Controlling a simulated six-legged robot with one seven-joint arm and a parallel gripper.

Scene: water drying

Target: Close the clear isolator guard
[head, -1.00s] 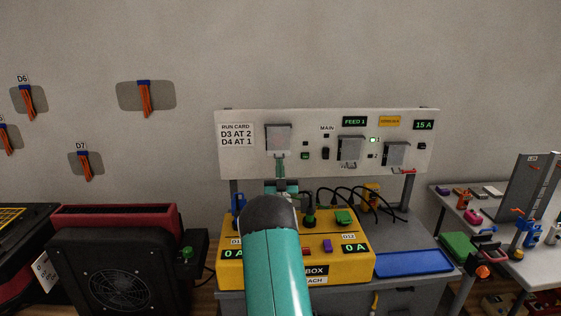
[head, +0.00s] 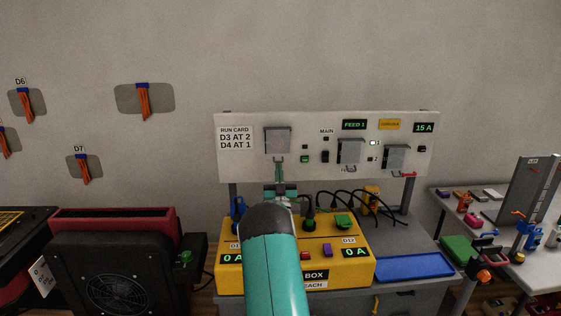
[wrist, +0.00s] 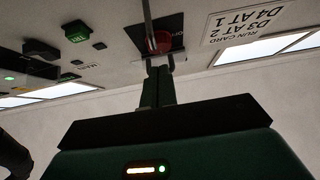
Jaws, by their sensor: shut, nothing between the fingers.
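The clear isolator guard (head: 277,141) is a greyish see-through square on the left part of the white panel, right of the run card. In the wrist view a red knob (wrist: 159,43) shows on a dark plate there, partly behind a thin grey bar. I cannot tell how far the guard stands from the panel. My gripper (head: 279,164) is just below the guard in the head view. In the wrist view my gripper (wrist: 157,66) is shut, with nothing between its fingers. Its tips are close to the guard's lower edge; whether they touch cannot be told.
The white panel (head: 227,165) also carries two more grey covers (head: 350,151), switches and displays. A yellow box (head: 367,272) with knobs and black cables stands below. A blue tray (head: 414,266) lies right of it. A black fan unit (head: 150,275) stands left.

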